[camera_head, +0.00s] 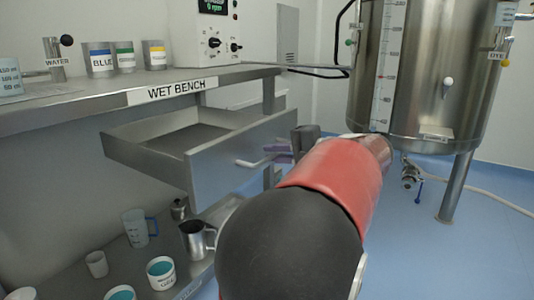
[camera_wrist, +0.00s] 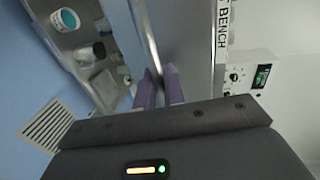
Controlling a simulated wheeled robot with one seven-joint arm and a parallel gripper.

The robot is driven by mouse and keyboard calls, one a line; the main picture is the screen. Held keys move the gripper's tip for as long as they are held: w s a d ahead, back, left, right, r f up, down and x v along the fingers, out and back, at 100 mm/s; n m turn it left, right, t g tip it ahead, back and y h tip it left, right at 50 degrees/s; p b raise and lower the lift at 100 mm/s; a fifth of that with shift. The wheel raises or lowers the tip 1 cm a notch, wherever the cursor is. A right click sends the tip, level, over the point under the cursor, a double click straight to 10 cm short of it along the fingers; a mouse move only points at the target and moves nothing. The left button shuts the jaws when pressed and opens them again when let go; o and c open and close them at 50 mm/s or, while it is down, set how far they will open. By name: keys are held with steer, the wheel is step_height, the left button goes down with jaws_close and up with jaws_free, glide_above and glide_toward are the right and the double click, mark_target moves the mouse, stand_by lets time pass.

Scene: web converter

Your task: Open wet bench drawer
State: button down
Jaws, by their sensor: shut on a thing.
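The wet bench drawer (camera_head: 215,160) is a grey metal drawer under the bench top. It stands pulled out from the bench, and its inside shows bare and empty in the head view. Its pale bar handle (camera_head: 258,160) is on the front panel. My gripper (camera_head: 278,150) has purple fingers and is at the right end of the handle. In the wrist view the gripper (camera_wrist: 160,88) has its fingers closed together around the handle bar (camera_wrist: 150,40). The exact contact is partly hidden by the fingers.
The bench top (camera_head: 110,95) holds labelled cups (camera_head: 100,60) and a control box (camera_head: 215,30). A lower shelf (camera_head: 200,265) carries jugs and cups below the drawer. A large steel tank (camera_head: 425,80) on legs stands at the right. Blue floor (camera_head: 490,230) is open at the right.

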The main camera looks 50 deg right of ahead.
steer(key=c, duration=1.6)
jaws_free()
steer(key=v, duration=0.7)
steer(key=shift+s+d+p, duration=0.1)
steer(key=shift+s+p, duration=0.3)
